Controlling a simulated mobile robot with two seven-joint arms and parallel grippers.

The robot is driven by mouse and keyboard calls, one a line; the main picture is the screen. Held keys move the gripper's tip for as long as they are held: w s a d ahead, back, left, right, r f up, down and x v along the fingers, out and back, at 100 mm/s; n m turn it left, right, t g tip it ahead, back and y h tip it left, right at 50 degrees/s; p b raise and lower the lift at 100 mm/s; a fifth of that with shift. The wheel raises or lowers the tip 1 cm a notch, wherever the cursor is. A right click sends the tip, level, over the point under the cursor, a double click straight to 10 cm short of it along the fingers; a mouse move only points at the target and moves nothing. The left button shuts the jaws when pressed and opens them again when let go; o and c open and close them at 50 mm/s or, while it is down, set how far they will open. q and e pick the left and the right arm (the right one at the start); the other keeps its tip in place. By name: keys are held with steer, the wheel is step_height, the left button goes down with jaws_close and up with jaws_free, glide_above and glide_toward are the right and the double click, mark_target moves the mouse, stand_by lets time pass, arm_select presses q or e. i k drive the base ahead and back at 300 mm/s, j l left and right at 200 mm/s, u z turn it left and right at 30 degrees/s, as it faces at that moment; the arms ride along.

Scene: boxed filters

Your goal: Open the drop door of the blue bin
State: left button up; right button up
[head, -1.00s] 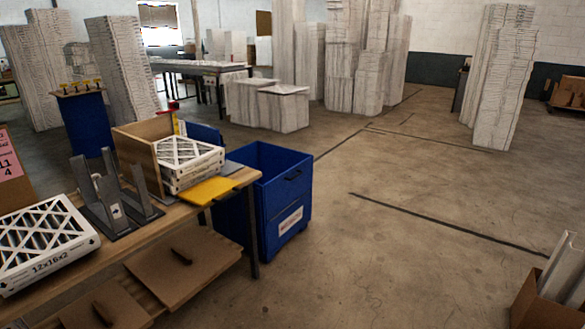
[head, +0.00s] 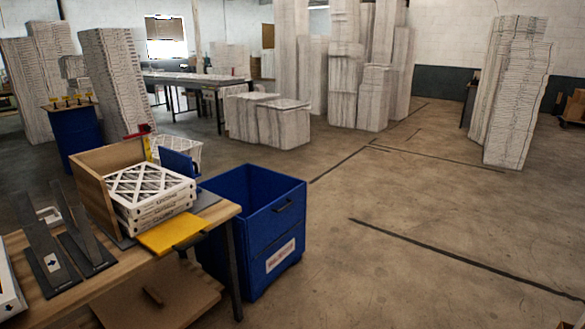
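The blue bin (head: 243,245) stands on the floor at the right end of the wooden workbench. It is open at the top. Its front has a dark handle (head: 289,205) near the upper edge, a seam across the middle and a white label (head: 281,255) with red print below. The front panel is upright and looks closed. The bench end hides the bin's left side. Neither of my grippers is in the head view.
The workbench (head: 219,212) holds stacked white filters (head: 150,190), a wooden box side (head: 96,188), a yellow plate (head: 171,233) and grey metal uprights (head: 45,240). Filter stacks (head: 515,95) stand farther back. The floor (head: 400,220) right of the bin is clear.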

mark_target(264, 225)
steer(key=i+l, duration=0.7)
steer(key=i, duration=0.25)
steer(key=i+l+u, duration=0.1)
steer(key=i+l, duration=0.6)
steer(key=i, duration=0.25)
steer(key=i+l, duration=0.8)
steer(key=i, duration=0.15)
